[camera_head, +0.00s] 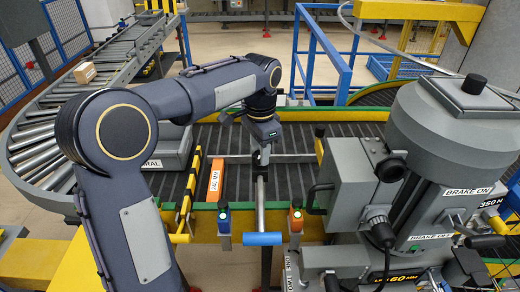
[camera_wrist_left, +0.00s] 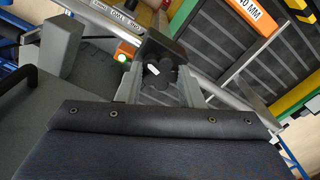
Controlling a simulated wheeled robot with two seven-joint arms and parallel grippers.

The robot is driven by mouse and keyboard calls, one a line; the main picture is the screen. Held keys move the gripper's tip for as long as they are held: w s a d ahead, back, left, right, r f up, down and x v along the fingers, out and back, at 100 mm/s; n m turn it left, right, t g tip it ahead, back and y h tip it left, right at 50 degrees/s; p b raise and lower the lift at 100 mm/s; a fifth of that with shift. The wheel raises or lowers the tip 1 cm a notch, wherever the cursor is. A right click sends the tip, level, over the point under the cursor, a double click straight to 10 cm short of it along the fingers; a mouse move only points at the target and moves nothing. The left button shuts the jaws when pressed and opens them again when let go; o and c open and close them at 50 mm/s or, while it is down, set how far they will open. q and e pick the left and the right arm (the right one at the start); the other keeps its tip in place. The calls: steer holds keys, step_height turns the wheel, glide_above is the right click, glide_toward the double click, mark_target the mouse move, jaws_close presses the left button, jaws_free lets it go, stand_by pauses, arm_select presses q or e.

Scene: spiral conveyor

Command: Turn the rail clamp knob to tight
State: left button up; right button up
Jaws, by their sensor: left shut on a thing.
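In the left wrist view a dark round knob (camera_wrist_left: 158,74) with a white pointer mark sits on a dark block over a silver rail (camera_wrist_left: 213,92). My left gripper (camera_wrist_left: 160,90) has its two pale fingers on either side of the knob and is shut on it. In the head view my left arm reaches over the conveyor and my left gripper (camera_head: 262,155) points down at the rail. The knob is too small and covered to make out there. My right gripper is not in view.
An orange gauge plate (camera_head: 215,180) lies left of the rail on the dark rollers. A blue handle (camera_head: 262,239) stands in front, between two posts with green lights. A large grey machine (camera_head: 440,150) with brake labels fills the right side.

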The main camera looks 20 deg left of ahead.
mark_target(259, 155)
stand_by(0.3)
arm_select(q)
steer(key=o, duration=1)
steer(key=shift+c, duration=0.2)
step_height(259, 155, up, 8)
steer(key=shift+f+b, duration=0.15)
steer(key=shift+b, duration=0.15)
steer(key=shift+s, duration=0.1)
